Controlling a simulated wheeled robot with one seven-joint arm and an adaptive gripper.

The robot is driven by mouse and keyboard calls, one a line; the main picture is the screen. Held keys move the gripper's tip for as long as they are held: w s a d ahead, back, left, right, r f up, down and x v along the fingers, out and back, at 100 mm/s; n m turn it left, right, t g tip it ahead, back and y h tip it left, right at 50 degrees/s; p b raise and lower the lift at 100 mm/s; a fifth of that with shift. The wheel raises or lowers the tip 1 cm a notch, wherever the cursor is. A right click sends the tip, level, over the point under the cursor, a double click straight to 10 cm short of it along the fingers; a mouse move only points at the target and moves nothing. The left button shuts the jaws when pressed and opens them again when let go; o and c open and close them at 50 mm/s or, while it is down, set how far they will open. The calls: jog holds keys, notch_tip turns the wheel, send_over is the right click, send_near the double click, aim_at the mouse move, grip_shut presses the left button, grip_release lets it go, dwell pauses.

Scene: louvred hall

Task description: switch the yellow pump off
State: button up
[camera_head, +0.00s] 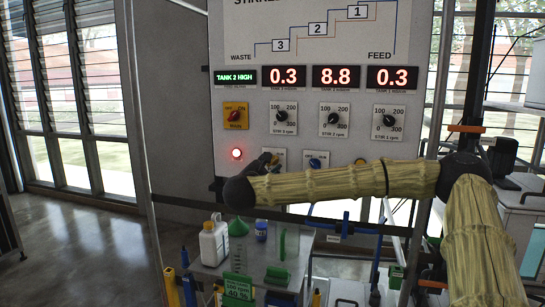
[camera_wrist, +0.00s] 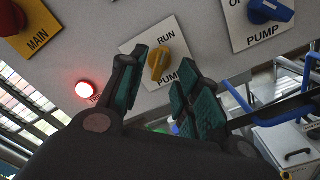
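The yellow pump switch (camera_wrist: 159,62) is a yellow knob on a white plate marked RUN and PUMP, in the middle of the wrist view. One end of the knob points up towards RUN. The left part of the plate is hidden by a finger. My gripper (camera_wrist: 160,95) is open and empty, its teal-padded fingers apart, with the knob showing in the gap beyond them. I see no clear contact. In the head view my gripper (camera_head: 270,160) is at the panel and covers the knob and much of its plate (camera_head: 281,155).
A blue pump knob (camera_head: 315,162) is just right, with another plate (camera_head: 360,160) partly hidden by my arm. The red MAIN switch (camera_head: 235,115) and a lit red lamp (camera_head: 237,153) are on the left. Dials and red displays are above; bottles (camera_head: 213,241) stand below.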

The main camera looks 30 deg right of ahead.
aim_at(272, 162)
jog(key=p+x, duration=0.1)
jog(key=x, duration=0.1)
jog(key=shift+w+d, duration=0.2)
jog(key=shift+d, duration=0.1)
jog(key=shift+w+d+b, duration=0.3)
jog(key=shift+d+b, duration=0.05)
jog(key=shift+b, duration=0.3)
grip_shut()
